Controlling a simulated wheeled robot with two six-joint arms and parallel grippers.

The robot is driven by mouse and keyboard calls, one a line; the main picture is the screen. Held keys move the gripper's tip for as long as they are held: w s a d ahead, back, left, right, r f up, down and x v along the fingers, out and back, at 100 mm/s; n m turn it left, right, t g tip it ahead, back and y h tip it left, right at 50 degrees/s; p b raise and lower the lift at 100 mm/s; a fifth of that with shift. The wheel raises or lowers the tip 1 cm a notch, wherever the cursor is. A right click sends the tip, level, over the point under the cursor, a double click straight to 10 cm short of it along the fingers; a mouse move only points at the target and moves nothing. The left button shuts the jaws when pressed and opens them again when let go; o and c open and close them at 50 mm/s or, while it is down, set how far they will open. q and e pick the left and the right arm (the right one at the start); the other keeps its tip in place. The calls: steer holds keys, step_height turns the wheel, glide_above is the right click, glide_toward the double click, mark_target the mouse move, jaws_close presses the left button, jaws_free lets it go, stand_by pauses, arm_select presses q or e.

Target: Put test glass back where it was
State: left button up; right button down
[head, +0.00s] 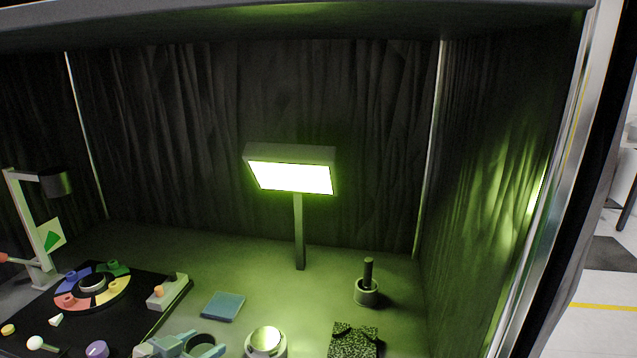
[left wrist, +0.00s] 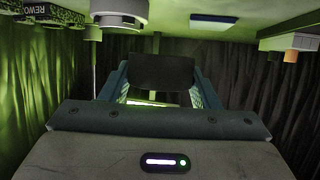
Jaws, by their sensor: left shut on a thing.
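My left gripper (head: 191,346) is at the bottom edge of the head view, with pale blue fingers. It is shut on a dark, round-rimmed piece (head: 201,338), which looks like the test glass. In the left wrist view the same dark piece (left wrist: 162,72) sits between the two blue fingers, raised off the table. Its lower part is hidden in the head view. My right gripper is not in view.
A white-topped round holder (head: 266,341) stands right of my gripper, with a speckled block (head: 353,340) beyond. A blue pad (head: 223,306) lies behind. A lit panel lamp (head: 290,176), a small post in a cup (head: 367,291) and a black board (head: 130,310) with coloured pieces surround free table.

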mark_target(215, 343)
arm_select(q)
steer(key=n+y, duration=0.1)
steer(key=w+d+n+y, duration=0.1)
steer(key=shift+w+d+f+t+y, duration=0.2)
steer(key=shift+w+f+t+y, duration=0.05)
steer(key=shift+f+t+y, duration=0.15)
steer(key=shift+w+d+f+n+y, duration=0.15)
steer(key=shift+d+f+n+y, duration=0.1)
steer(key=shift+n+y, duration=0.4)
steer(key=shift+w+d+f+n+y, duration=0.1)
steer(key=shift+d+n+y, duration=0.15)
steer(key=shift+n+y, duration=0.4)
